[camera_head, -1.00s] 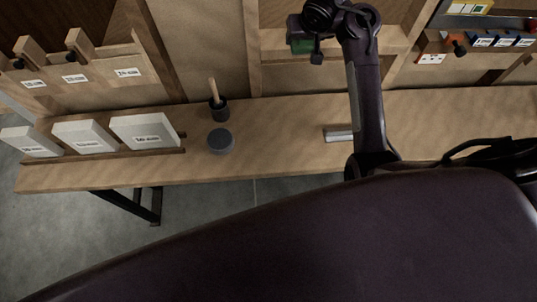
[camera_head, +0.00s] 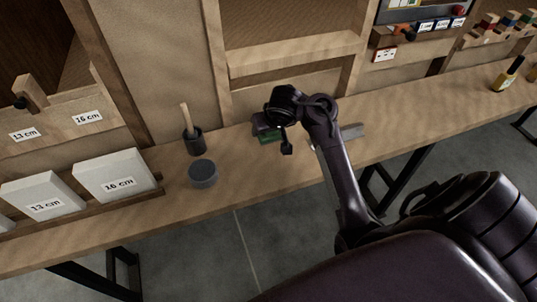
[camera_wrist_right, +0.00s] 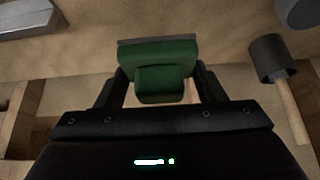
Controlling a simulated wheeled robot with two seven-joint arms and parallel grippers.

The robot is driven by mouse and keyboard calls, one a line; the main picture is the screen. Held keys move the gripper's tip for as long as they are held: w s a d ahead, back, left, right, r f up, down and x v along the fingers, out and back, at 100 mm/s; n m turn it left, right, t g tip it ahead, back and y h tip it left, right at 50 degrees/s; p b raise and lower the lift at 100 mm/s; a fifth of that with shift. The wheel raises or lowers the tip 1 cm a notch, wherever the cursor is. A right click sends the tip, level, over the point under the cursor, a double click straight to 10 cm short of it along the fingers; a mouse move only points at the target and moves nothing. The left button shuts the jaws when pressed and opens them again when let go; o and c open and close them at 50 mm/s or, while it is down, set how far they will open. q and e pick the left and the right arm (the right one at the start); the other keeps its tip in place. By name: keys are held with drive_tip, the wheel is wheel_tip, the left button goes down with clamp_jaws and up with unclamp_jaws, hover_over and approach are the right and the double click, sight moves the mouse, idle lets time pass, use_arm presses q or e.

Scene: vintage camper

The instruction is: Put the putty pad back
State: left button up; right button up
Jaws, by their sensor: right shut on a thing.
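The green putty pad (camera_wrist_right: 158,60), with a thin grey edge along its far side, is held between the two fingers of my right gripper (camera_wrist_right: 157,84). My left gripper is not in view.
A dark round tin (camera_head: 203,173) and a dark cup (camera_head: 193,142) with a wooden handle stand left of the gripper. A grey metal piece (camera_head: 350,131) lies to its right. White blocks (camera_head: 116,175) rest in a rack at left. An open wooden shelf (camera_head: 295,55) is above.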

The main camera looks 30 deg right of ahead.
drive_tip(key=b, duration=0.2)
hover_over(267, 152)
drive_tip(key=s, duration=0.2)
drive_tip(key=f, duration=0.5)
drive_tip(key=shift+w+a, duration=0.2)
drive_tip(key=shift+w, duration=0.05)
wheel_tip(267, 152, down, 3)
drive_tip(key=shift+s+f+b, duration=0.1)
drive_tip(key=shift+f+b, duration=0.1)
drive_tip(key=shift+b, duration=0.55)
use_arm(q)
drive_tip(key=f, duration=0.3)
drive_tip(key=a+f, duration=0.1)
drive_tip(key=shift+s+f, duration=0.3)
use_arm(e)
drive_tip(key=shift+f, duration=0.35)
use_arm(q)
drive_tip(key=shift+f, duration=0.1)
use_arm(e)
drive_tip(key=shift+f, duration=0.1)
drive_tip(key=o, duration=1)
drive_tip(key=shift+c, duration=0.2)
